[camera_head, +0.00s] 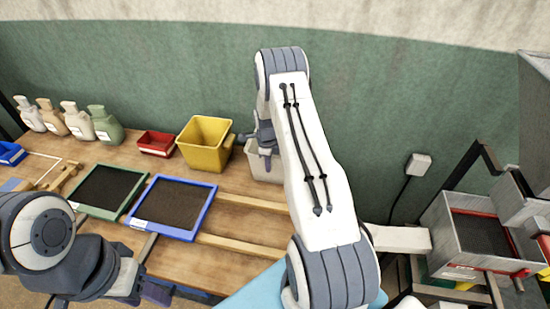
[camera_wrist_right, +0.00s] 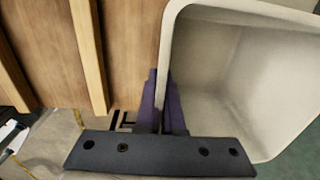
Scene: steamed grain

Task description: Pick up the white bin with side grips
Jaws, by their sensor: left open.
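The white bin (camera_head: 262,162) stands at the back of the wooden table, to the right of the yellow bin, and my right arm hides much of it. In the right wrist view the white bin (camera_wrist_right: 235,85) is seen from above and looks empty. My right gripper (camera_wrist_right: 161,100) is at its left wall, one purple finger outside and one inside. The fingers are close together with the wall between them. My right gripper also shows in the head view (camera_head: 252,136), partly hidden. My left gripper (camera_head: 148,290) is open and empty at the table's front, away from the bin.
A yellow bin (camera_head: 206,144) and a red bin (camera_head: 156,143) stand left of the white bin. A blue-rimmed tray (camera_head: 211,197) and a green-rimmed tray (camera_head: 133,181) hold dark material. Several bottles (camera_head: 78,120) line the back left. A grey metal box (camera_head: 436,233) stands at right.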

